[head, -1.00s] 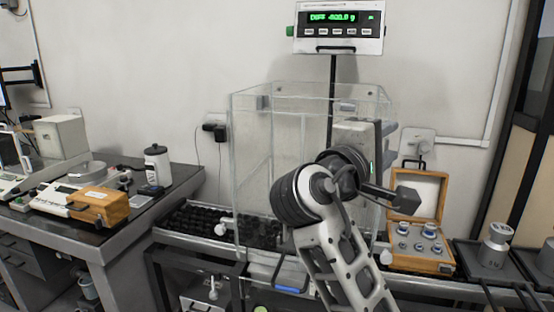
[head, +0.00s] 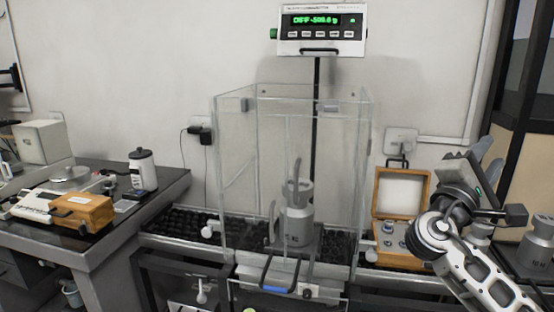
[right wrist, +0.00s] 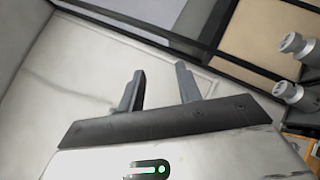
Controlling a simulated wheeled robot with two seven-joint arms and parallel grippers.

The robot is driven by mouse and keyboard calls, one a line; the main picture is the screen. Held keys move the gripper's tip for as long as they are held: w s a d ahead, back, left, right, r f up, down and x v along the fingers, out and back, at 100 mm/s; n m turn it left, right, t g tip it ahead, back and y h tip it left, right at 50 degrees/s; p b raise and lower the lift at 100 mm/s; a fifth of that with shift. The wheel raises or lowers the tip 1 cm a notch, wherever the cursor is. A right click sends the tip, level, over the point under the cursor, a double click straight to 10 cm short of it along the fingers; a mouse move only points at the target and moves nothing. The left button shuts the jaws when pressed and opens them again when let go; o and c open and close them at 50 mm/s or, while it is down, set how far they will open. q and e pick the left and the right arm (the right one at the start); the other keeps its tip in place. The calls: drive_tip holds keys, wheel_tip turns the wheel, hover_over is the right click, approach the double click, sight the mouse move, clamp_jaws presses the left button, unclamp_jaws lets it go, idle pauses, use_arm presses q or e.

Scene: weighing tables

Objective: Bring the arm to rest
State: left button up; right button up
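My right arm is at the right of the head view, in front of the right part of the open wooden weight box. Its gripper (head: 488,150) is raised and clear of the glass chamber. In the right wrist view the two grey fingers (right wrist: 160,85) stand apart with nothing between them. My left gripper is in neither view.
A glass chamber (head: 232,170) holds a large grey weight (head: 298,225). A green display (head: 320,20) hangs above. The open wooden box (head: 403,178) holds small weights. Another grey weight (head: 540,240) stands far right. A dark bench (head: 150,205) with instruments is left.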

wheel_tip(320, 180, down, 17)
drive_tip(key=w+a+n+t+y, duration=0.2)
drive_tip(key=n+t+y, duration=0.15)
drive_tip(key=y, duration=0.45)
drive_tip(key=s+a+f+g+y, duration=0.1)
drive_tip(key=s+a+f+y, duration=0.2)
drive_tip(key=f, duration=0.6)
drive_tip(key=s+a+f+g+y, duration=0.2)
drive_tip(key=s+f+y, duration=0.2)
drive_tip(key=f, duration=0.4)
drive_tip(key=s+a+f+m+g+y, duration=0.2)
drive_tip(key=s+a+f+m+y, duration=0.15)
drive_tip(key=s+f, duration=0.45)
drive_tip(key=s+a+f+m+g+y, duration=0.25)
drive_tip(key=s+f+m+y, duration=0.2)
drive_tip(key=s, duration=0.65)
drive_tip(key=w+a+m+t, duration=0.1)
drive_tip(key=a+m, duration=0.3)
drive_tip(key=a, duration=0.6)
drive_tip(key=shift+w+a+r+t, duration=0.15)
drive_tip(key=shift+a+r+t, duration=0.1)
drive_tip(key=shift+a+t, duration=0.25)
drive_tip(key=shift+d+m, duration=0.1)
drive_tip(key=shift+m, duration=0.15)
drive_tip(key=shift+c, duration=0.3)
